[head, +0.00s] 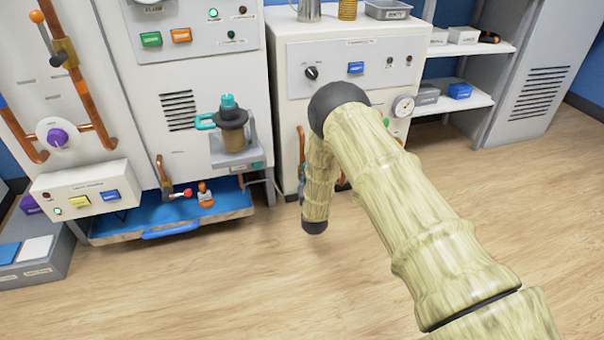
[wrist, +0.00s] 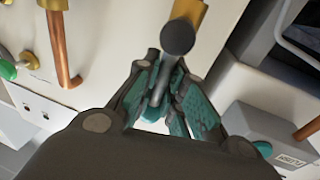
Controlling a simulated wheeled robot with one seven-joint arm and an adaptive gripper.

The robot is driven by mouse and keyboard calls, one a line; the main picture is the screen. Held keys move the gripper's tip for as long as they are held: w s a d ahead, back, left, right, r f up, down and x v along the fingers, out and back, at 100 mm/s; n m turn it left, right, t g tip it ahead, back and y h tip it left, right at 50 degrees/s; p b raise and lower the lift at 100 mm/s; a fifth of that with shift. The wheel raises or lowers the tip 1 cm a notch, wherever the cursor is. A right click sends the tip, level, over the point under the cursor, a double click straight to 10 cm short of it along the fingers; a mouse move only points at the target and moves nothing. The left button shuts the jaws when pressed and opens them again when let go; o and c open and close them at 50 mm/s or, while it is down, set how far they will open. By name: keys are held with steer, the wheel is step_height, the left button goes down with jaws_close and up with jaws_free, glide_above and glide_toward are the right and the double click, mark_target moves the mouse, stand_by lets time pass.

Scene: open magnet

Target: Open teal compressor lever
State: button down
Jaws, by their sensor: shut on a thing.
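In the wrist view my gripper (wrist: 168,85) is shut on a slim grey lever (wrist: 160,88). The lever has a dark round end (wrist: 178,38) and sits in front of a brass fitting (wrist: 188,10) on a pale cabinet. The finger pads look teal, and I cannot tell the lever's own full colour. In the head view my arm hides the gripper and the held lever. A teal handle (head: 205,121) sticks out left of a dark pot with a teal top (head: 228,103) on the left machine, apart from my arm.
A copper pipe (wrist: 60,50) and a green knob (wrist: 8,70) are at the left in the wrist view. A grey box (wrist: 262,133) stands close at the right. In the head view, a white cabinet (head: 290,85) is behind my arm. The wooden floor (head: 250,280) is clear in front.

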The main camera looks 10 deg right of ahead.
steer(key=c, duration=1.5)
jaws_free()
steer(key=shift+w+r, duration=0.3)
steer(key=shift+r, duration=0.3)
steer(key=shift+c, duration=0.2)
steer(key=shift+o, duration=0.3)
steer(key=shift+r, duration=0.1)
steer(key=shift+s+f, duration=0.15)
steer(key=shift+f, duration=0.1)
steer(key=shift+s+a+f, duration=0.1)
steer(key=shift+s+f, duration=0.1)
steer(key=shift+s, duration=0.45)
steer(key=s+a, duration=0.1)
steer(key=s, duration=0.9)
steer(key=shift+s+a+f, duration=0.15)
steer(key=shift+s+f, duration=0.1)
steer(key=shift+s, duration=0.05)
